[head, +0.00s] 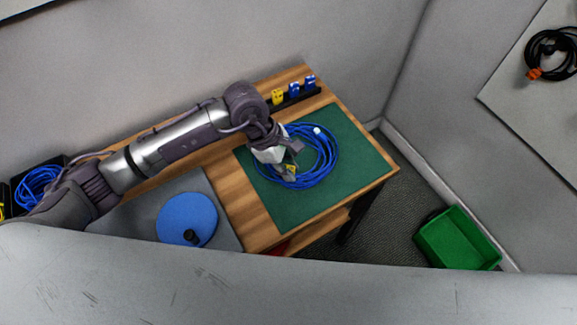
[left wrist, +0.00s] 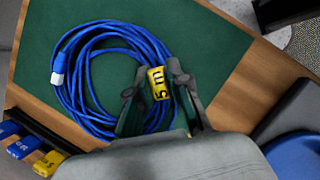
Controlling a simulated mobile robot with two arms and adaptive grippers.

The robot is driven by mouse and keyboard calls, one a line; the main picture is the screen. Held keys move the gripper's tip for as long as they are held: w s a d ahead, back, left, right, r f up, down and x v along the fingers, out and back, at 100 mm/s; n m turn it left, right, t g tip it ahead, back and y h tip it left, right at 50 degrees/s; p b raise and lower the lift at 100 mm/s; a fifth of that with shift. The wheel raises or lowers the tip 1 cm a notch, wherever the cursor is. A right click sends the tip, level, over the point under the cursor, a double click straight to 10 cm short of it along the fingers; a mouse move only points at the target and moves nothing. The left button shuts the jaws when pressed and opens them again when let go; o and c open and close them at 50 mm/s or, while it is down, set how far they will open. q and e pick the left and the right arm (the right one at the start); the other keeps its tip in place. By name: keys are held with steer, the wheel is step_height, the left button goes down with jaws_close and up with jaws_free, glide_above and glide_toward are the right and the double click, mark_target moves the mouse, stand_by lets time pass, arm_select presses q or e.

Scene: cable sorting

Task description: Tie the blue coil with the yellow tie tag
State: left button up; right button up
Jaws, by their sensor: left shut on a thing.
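The blue coil (head: 331,151) lies on the green mat, with a pale connector (head: 317,130) at its far side. My left gripper (head: 292,165) is down at the coil's near-left side. It is shut on the yellow tie tag, marked "5 m", seen in the left wrist view (left wrist: 158,84). The tag sits between the two fingers, over the coil's strands. I cannot tell whether the tag wraps round the strands. The coil (left wrist: 90,100) passes beneath and beside the fingers in the left wrist view. My right gripper is not in view.
A black rack (head: 297,98) at the table's back edge holds one yellow tag (head: 278,97) and two blue tags. The green mat (head: 350,170) is bare right of the coil. A blue disc (head: 187,220) lies left. A green bin (head: 458,238) stands on the floor.

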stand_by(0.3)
arm_select(q)
steer(key=o, duration=0.8)
steer(key=shift+r, duration=0.1)
steer(key=v, duration=1.1)
steer(key=shift+a+r, duration=0.15)
steer(key=shift+r, duration=0.2)
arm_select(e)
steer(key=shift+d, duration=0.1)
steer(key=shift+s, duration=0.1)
